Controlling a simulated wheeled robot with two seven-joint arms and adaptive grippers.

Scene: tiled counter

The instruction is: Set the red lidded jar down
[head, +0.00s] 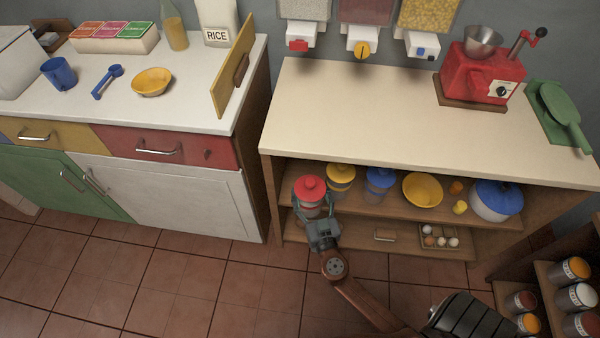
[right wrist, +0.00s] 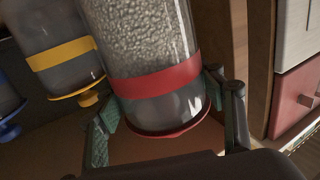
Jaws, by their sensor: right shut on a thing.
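The red lidded jar (head: 311,188) is upright at the left end of the upper shelf opening under the counter. My right gripper (head: 323,228) is shut on it from the front. In the right wrist view the jar (right wrist: 152,75), clear with pale grains and a red band, sits between the two fingers (right wrist: 168,125). That view appears upside down, with the lid end low in the picture. The gripper hides the jar's base, so I cannot tell whether it touches the shelf. My left gripper is not in view.
A yellow lidded jar (head: 341,178) stands close to the right, then a blue lidded jar (head: 379,182), a yellow bowl (head: 422,190) and a white pot with blue lid (head: 496,201). The counter edge overhangs above. An egg tray (head: 439,237) is on the lower shelf.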

